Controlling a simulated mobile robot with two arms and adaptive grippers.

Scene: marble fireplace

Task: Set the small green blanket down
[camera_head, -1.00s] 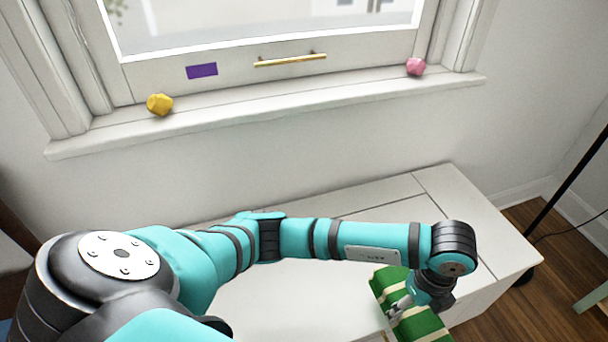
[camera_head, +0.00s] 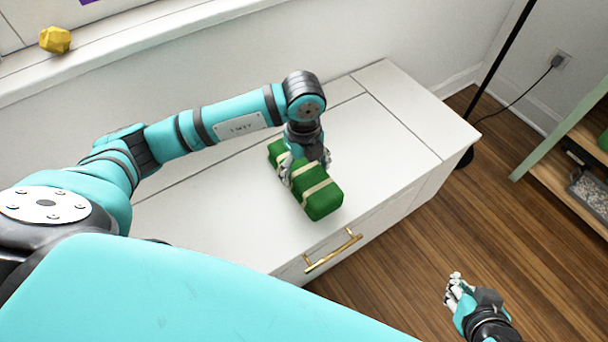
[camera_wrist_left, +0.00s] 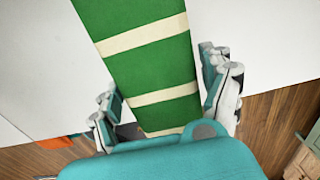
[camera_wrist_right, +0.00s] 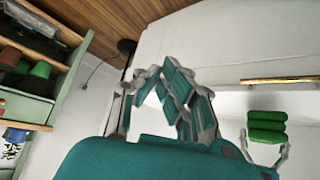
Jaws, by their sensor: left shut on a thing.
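The small green blanket (camera_head: 322,200) is a folded green bundle with cream stripes. In the head view it is at the white cabinet top (camera_head: 365,140), near the front edge above the brass handle; whether it touches the top I cannot tell. My left gripper (camera_head: 305,170) is shut on the blanket from above. In the left wrist view the blanket (camera_wrist_left: 150,60) runs between the two fingers (camera_wrist_left: 165,105). My right gripper (camera_head: 458,290) is over the wooden floor at the lower right, apart from the blanket. In the right wrist view its fingers (camera_wrist_right: 165,95) are in view, with no object clearly between them.
The cabinet top is clear around the blanket. A brass drawer handle (camera_head: 333,250) is on the cabinet front. A black pole (camera_head: 505,65) stands right of the cabinet. A green-framed shelf (camera_head: 570,130) is at the far right. A yellow faceted object (camera_head: 55,40) sits on the windowsill.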

